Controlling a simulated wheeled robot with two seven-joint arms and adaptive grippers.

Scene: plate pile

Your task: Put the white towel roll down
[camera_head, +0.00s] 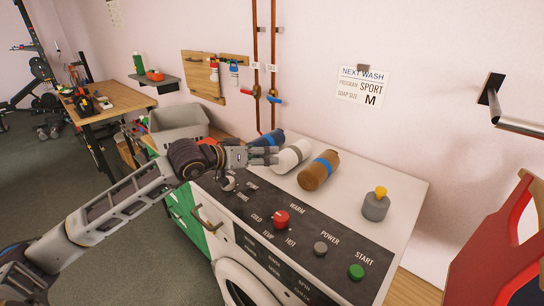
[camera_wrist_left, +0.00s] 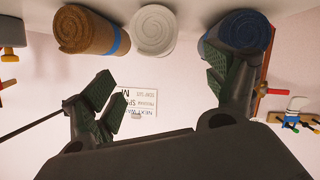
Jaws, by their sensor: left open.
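The white towel roll (camera_head: 293,156) lies on top of the washing machine (camera_head: 345,215), between a blue roll (camera_head: 268,139) and a brown roll (camera_head: 319,170) with a blue band. My left gripper (camera_head: 262,156) is open at the near end of the white roll, and its fingers partly overlap the rolls in the head view. In the left wrist view the picture is upside down; the white roll's spiral end (camera_wrist_left: 153,33) shows in front of the open left gripper (camera_wrist_left: 163,86), with nothing between the fingers. My right gripper is not in view.
A grey bottle with a yellow cap (camera_head: 376,205) stands at the right of the machine top. Knobs, including a red one (camera_head: 281,218), stick out of the control panel. A grey basket (camera_head: 178,125) is at the left. The top between brown roll and bottle is clear.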

